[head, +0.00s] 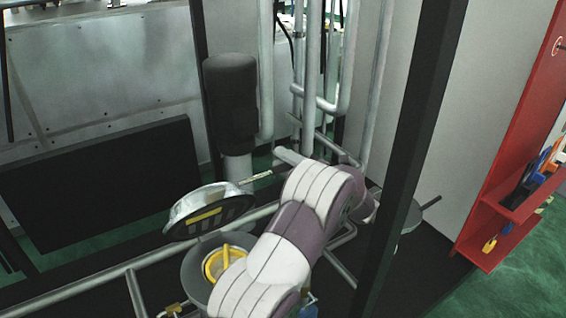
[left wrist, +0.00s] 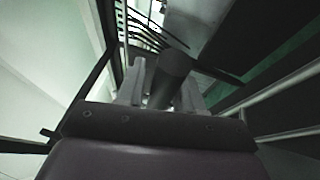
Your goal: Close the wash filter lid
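The wash filter lid (head: 208,211) is a round metal lid with a dark ribbed inner side and a yellow label. It stands open, tilted up at the back of the round grey filter housing (head: 192,272). A yellow ring-shaped insert (head: 222,262) shows inside the housing. My left arm reaches up from the bottom, right of the lid, and hides part of the housing; its fingers are not clear in the head view. In the left wrist view my left gripper (left wrist: 162,88) has its two pale fingers apart, with a dark cylinder showing between them. My right gripper is out of view.
A black cylinder (head: 231,105) on a pale pipe stands behind the lid, near vertical pipes (head: 312,70). A dark post (head: 412,150) rises right of my arm, with a red tool rack (head: 505,180) beyond. A rail (head: 90,287) runs at lower left.

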